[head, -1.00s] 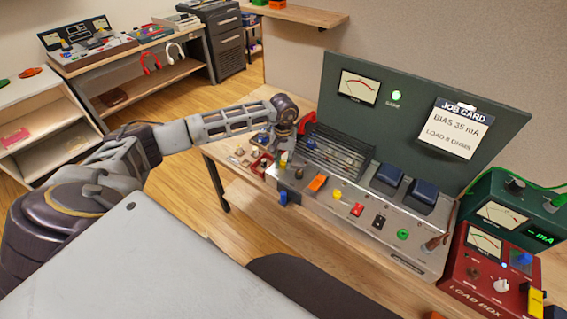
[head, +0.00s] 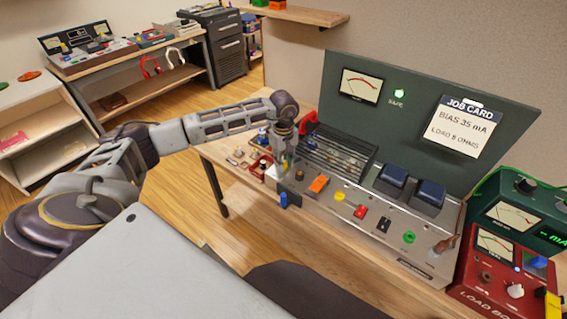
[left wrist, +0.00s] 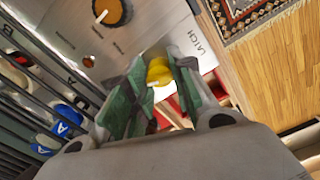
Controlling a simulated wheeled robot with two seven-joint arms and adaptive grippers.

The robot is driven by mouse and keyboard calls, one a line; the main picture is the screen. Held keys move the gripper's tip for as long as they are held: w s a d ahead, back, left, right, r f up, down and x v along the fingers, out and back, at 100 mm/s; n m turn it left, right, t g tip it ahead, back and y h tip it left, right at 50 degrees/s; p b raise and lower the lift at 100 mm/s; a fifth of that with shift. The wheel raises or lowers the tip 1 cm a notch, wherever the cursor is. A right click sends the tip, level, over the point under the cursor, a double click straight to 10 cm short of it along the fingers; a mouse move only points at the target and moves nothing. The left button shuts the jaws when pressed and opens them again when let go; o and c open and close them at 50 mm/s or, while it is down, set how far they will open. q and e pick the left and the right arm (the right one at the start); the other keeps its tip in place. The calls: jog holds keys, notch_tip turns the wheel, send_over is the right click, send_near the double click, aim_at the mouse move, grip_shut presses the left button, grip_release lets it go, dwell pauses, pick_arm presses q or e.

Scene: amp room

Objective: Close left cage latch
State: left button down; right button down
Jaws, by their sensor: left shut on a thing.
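The amplifier chassis (head: 345,215) stands on the bench, with the dark barred cage (head: 345,145) at its back left. My left gripper (head: 284,168) is at the chassis's left end, just left of the cage, pointing down. In the left wrist view, its green-padded fingers (left wrist: 157,84) are shut on a yellow latch knob (left wrist: 159,71), one finger on each side. The word LATCH is printed beside the knob. The knob's lower part is hidden between the fingers. The cage bars (left wrist: 35,115) run along the left of that view. My right gripper is not in view.
Two dark blue transformers (head: 430,194) stand farther right. A red load box (head: 500,275) is at the bench's right end. A red object (head: 308,122) stands behind the cage's left end.

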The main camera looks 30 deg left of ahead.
pick_arm(q)
jog(key=shift+n, duration=0.8)
jog(key=shift+n+b, duration=0.45)
jog(key=shift+n, duration=0.95)
jog(key=c, duration=1.2)
grip_release()
jog(key=shift+o, duration=0.2)
jog(key=shift+r, duration=0.1)
notch_tip(320, 180, up, 12)
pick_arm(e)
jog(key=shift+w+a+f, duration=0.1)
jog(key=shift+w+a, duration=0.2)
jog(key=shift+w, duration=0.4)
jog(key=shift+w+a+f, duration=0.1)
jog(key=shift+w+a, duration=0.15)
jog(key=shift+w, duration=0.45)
